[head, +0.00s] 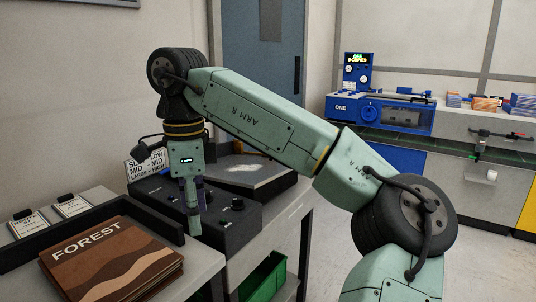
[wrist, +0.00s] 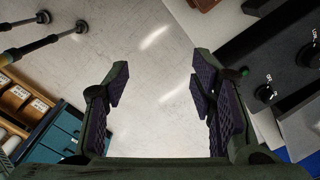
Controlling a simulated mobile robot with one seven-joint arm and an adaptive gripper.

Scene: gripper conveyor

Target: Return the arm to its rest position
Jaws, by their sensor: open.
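My arm, pale green with black joints, reaches from the lower right up and over to the left in the head view. My gripper (head: 193,205) points down beside the dark control box (head: 228,222) with knobs. In the wrist view my gripper (wrist: 158,95) is open, its two dark padded fingers wide apart. Only the pale floor (wrist: 150,45) shows between the fingers, and nothing is held. The control box also shows at the right of the wrist view (wrist: 285,62).
A green bin (head: 262,278) sits low under the bench. A blue machine (head: 380,110) stands at the back right.

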